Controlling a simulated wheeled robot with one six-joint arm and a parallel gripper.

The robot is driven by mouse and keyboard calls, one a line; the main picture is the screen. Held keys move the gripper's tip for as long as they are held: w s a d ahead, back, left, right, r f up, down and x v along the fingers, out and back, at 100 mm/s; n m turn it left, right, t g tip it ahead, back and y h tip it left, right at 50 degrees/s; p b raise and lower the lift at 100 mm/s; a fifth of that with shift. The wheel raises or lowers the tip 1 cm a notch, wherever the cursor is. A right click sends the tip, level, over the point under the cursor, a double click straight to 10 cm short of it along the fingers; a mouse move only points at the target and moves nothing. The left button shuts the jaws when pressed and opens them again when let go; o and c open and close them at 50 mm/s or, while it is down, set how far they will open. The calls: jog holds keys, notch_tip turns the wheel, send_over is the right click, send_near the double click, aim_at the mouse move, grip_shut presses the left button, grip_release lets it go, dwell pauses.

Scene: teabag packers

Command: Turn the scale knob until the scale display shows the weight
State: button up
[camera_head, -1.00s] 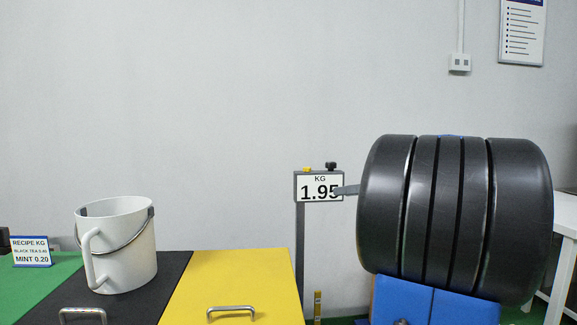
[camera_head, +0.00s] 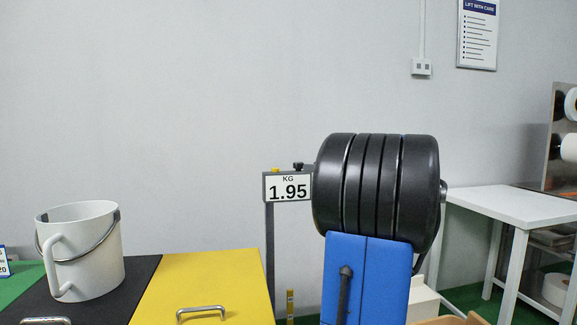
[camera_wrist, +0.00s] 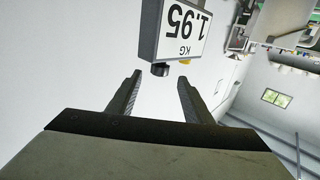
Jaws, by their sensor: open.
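The scale display (camera_head: 288,187) is a white panel reading KG 1.95 on a grey post, left of the dark arm parts in the head view. The black scale knob (camera_head: 298,166) sits on top of the display box, right of a small yellow piece. In the wrist view the display (camera_wrist: 184,30) appears upside down, and the knob (camera_wrist: 160,69) shows just past the fingertips. My gripper (camera_wrist: 160,79) is open and empty, with the knob lined up between its fingers in the picture. Whether they touch it is not clear. In the head view the gripper is hidden.
A white bucket (camera_head: 80,250) stands on a black lid (camera_head: 125,285), beside a yellow lid (camera_head: 235,265) with a metal handle. A white table (camera_head: 510,205) is at the right. The wall above the display is clear.

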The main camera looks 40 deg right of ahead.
jog(key=x, duration=1.1)
jog(key=shift+w+a, duration=0.1)
jog(key=shift+w, duration=0.05)
jog(key=c, duration=1.1)
